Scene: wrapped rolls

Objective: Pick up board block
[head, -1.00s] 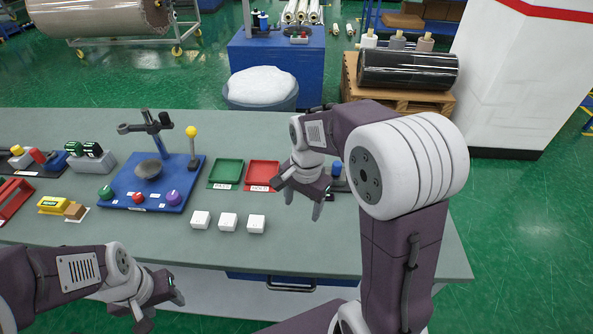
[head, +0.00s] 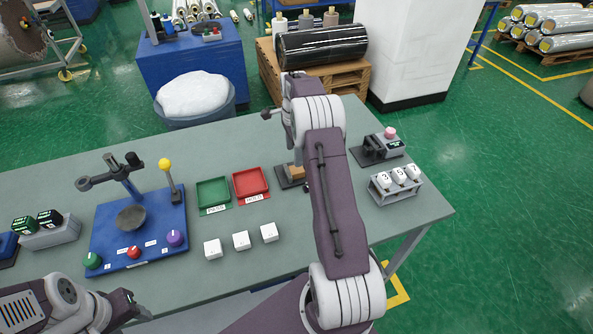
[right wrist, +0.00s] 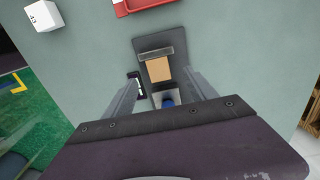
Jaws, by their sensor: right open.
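A tan block (right wrist: 158,70), which looks like the board block, sits on a dark plate (right wrist: 150,42) against a grey bar in the right wrist view. In the head view the block (head: 296,171) is partly hidden behind my right arm. My right gripper (right wrist: 161,79) is open, with one finger on each side of the block's near end; I cannot tell if they touch it. Its fingers are hidden by the arm in the head view. My left gripper (head: 132,306) is at the lower left of the head view, away from the block, its jaws unclear.
A blue knob (right wrist: 168,100) is close to the near end of the block. Red (head: 250,182) and green (head: 213,194) trays and several white cubes (head: 240,240) lie left of the plate. A rack of numbered white pieces (head: 395,186) and a grey device (head: 378,147) stand to the right.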

